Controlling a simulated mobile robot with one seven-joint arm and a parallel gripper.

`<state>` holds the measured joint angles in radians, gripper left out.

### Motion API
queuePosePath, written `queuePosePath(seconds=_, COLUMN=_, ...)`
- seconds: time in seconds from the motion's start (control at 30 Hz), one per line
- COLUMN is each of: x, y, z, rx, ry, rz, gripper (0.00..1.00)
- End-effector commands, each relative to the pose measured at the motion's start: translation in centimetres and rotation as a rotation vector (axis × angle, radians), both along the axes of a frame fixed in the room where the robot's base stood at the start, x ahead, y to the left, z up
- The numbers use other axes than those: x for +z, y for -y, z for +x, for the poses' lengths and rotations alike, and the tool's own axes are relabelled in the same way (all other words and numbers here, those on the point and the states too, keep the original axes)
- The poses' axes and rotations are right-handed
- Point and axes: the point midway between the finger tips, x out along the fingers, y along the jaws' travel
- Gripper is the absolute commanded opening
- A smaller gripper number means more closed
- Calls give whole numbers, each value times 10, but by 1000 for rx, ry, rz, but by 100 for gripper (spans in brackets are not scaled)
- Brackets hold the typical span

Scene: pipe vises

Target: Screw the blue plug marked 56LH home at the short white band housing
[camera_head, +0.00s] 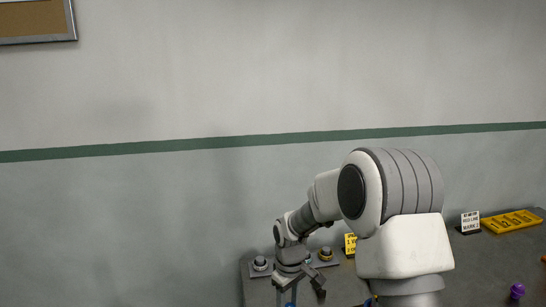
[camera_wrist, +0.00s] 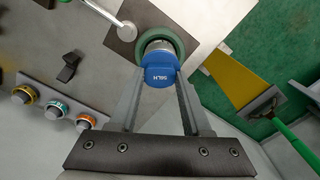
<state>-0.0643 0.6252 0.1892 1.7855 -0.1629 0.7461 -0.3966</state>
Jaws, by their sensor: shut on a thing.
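The blue plug (camera_wrist: 159,72), with a marking that looks like 56LH, is between the two fingers of my gripper (camera_wrist: 160,88) in the wrist view. My gripper is shut on it. Just beyond the plug is a pale metallic round housing (camera_wrist: 157,45) with a dark green ring around it. The plug hides most of its mouth, so I cannot tell how deep the plug sits or whether the threads are engaged. In the head view my gripper (camera_head: 293,285) is low over the bench, and the plug cannot be made out clearly.
A grey strip with several ringed round fittings (camera_wrist: 57,109) lies at left in the wrist view. A black clamp (camera_wrist: 70,67) and a silver ball-ended rod (camera_wrist: 127,29) are nearby. In the head view a yellow tray (camera_head: 511,221) stands far right.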

Motion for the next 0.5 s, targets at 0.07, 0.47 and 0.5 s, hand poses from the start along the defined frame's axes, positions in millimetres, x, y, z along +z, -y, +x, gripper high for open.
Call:
queuePosePath(seconds=0.07, x=0, y=0, z=0, rx=0, ry=0, rz=0, gripper=0)
queuePosePath(seconds=0.47, x=2, y=0, z=0, rx=278, ry=-1, rz=0, gripper=0)
queuePosePath(seconds=0.5, x=1, y=0, z=0, rx=312, ry=-1, rz=0, gripper=0)
